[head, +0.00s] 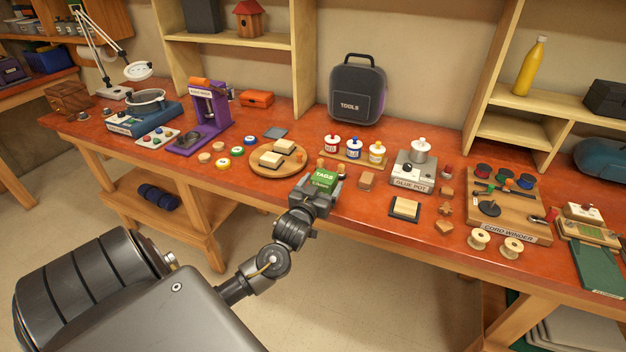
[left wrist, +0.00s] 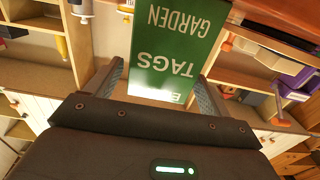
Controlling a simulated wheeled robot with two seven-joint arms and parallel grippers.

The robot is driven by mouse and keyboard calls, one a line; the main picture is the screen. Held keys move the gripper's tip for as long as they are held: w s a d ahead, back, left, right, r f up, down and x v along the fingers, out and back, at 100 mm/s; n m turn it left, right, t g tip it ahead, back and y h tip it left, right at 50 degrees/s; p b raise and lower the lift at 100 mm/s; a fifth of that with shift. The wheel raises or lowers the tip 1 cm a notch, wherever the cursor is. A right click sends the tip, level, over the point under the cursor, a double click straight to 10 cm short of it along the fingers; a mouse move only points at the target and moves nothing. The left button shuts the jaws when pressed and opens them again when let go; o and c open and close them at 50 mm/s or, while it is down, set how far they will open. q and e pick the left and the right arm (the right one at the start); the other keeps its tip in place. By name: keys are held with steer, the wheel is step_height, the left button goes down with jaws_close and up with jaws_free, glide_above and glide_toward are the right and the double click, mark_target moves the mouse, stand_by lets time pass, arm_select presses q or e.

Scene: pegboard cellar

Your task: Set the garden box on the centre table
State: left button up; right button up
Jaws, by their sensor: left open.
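In the left wrist view the box (left wrist: 175,45) shows upside-down lettering, GARDEN and TAGS. My left gripper (head: 321,190) is at the box, with its fingers (left wrist: 160,78) open on either side of the box's near end. The gripper hides the lower part of the box in the head view, so I cannot tell whether the box touches the tabletop. My right gripper is not in view.
A round wooden tray (head: 283,172) with blocks is left of the box. A black tool case (head: 357,92) stands behind. Bare tabletop shows in front of the tray.

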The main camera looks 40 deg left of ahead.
arm_select(q)
steer(key=b+v, duration=0.1)
steer(key=v, duration=0.8)
steer(key=s+d+f+m+g+h, duration=0.1)
steer(key=s+f+g, duration=0.1)
steer(key=f, duration=1)
steer(key=s+d+f+m+g+h, duration=0.1)
steer(key=s+f+g, duration=0.15)
steer(key=f, duration=0.85)
steer(key=s+d+f+m+g+h, duration=0.1)
steer(key=s+f+m+g, duration=0.15)
steer(key=f, duration=0.95)
steer(key=s+d+f+g, duration=0.2)
steer(key=s+d+f, duration=0.1)
steer(key=s+f, duration=0.5)
steer(key=s+d+f+g+h, duration=0.1)
steer(key=s+d+f+g, duration=0.2)
steer(key=s+f, duration=0.6)
steer(key=shift+f+m, duration=0.2)
steer(key=shift+m, duration=0.25)
steer(key=shift+o, duration=0.4)
steer(key=s+d+f+g+h, duration=0.1)
steer(key=s+d+f+g, duration=0.1)
steer(key=s, duration=0.7)
steer(key=s+d+f+g, duration=0.2)
steer(key=s+d+f, duration=0.1)
steer(key=s, duration=0.5)
steer(key=shift+s+d+f+m+h, duration=0.2)
steer(key=shift+s+f+m+h, duration=0.2)
steer(key=shift+f, duration=0.35)
